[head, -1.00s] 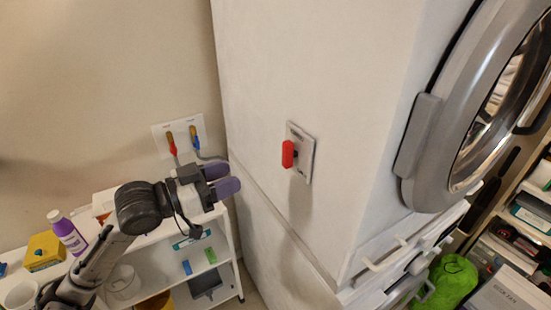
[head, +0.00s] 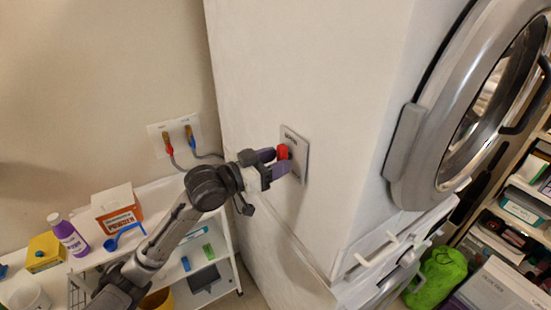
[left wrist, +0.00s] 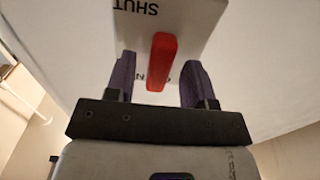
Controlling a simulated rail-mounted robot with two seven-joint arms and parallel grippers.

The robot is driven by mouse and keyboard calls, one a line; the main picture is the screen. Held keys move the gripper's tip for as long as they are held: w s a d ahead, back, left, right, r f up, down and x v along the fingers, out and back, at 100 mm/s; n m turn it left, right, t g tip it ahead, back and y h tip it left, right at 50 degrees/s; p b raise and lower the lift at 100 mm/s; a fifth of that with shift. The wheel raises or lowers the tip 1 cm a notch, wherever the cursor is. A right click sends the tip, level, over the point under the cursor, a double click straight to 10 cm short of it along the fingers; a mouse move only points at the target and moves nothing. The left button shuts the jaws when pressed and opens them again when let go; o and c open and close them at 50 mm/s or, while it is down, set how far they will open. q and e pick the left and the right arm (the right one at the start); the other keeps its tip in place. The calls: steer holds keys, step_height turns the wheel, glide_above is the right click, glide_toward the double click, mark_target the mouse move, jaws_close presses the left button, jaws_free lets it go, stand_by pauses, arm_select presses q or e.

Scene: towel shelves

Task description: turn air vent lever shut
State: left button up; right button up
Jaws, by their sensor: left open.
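The red air vent lever (head: 283,151) stands out from a white plate (head: 299,141) on the side of the tall white cabinet. In the left wrist view the lever (left wrist: 161,60) lies between my two purple fingers, with a gap on each side. "SHUT" reads upside down on the plate (left wrist: 190,22) in that view. Letters of a second word show beside the lever's lower end, partly hidden by it. My left gripper (head: 281,162) is open around the lever; it also shows in the left wrist view (left wrist: 159,82). My right gripper is out of view.
Two small taps with hoses (head: 178,138) are on the wall at left. A white shelf unit (head: 170,190) below holds a purple bottle (head: 68,234), a yellow box (head: 45,251) and an orange-white box (head: 117,208). A round appliance door (head: 408,150) juts out at right.

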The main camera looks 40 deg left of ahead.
arm_select(q)
steer(key=shift+w, duration=0.15)
steer(key=shift+c, duration=0.4)
steer(key=shift+c, duration=0.8)
jaws_close()
